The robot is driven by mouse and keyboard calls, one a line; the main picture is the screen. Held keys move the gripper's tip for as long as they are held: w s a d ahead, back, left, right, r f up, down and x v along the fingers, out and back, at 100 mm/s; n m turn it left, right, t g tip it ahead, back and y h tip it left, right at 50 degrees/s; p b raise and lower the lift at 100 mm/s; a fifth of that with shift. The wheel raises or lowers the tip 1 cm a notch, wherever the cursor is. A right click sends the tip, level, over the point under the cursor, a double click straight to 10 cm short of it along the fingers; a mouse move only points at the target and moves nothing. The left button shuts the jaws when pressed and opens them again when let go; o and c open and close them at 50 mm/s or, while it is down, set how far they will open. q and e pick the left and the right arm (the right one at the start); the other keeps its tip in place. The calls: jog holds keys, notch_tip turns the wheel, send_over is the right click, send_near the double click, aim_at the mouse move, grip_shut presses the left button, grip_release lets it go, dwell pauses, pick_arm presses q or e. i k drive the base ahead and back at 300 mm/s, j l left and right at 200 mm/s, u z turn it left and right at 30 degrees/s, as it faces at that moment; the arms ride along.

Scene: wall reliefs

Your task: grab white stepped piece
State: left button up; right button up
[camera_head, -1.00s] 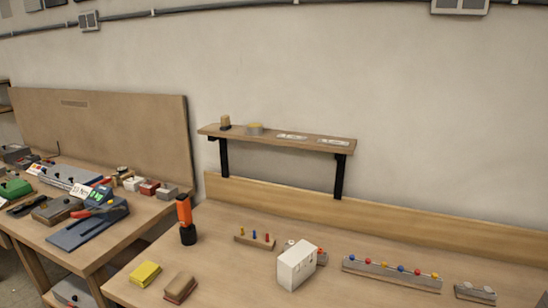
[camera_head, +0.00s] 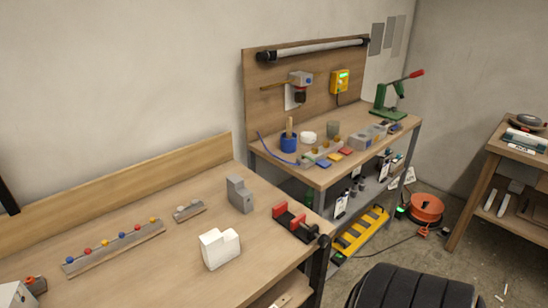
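A white stepped piece (camera_head: 220,249) stands on the wooden workbench (camera_head: 143,266), near its front edge at the lower middle of the head view. It is a block with a lower step on one side. A grey stepped block (camera_head: 240,194) stands behind it. Another white block (camera_head: 18,296) is cut off at the lower left corner. Neither of my grippers shows in the head view.
A red and black vise (camera_head: 295,222) sits right of the white piece at the bench end. A rail with coloured knobs (camera_head: 115,247) lies to the left. A second bench (camera_head: 330,174) stands behind. A black chair back (camera_head: 415,287) is at the lower right.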

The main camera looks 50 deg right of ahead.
aim_at(217, 248)
jog(key=z, duration=1.2)
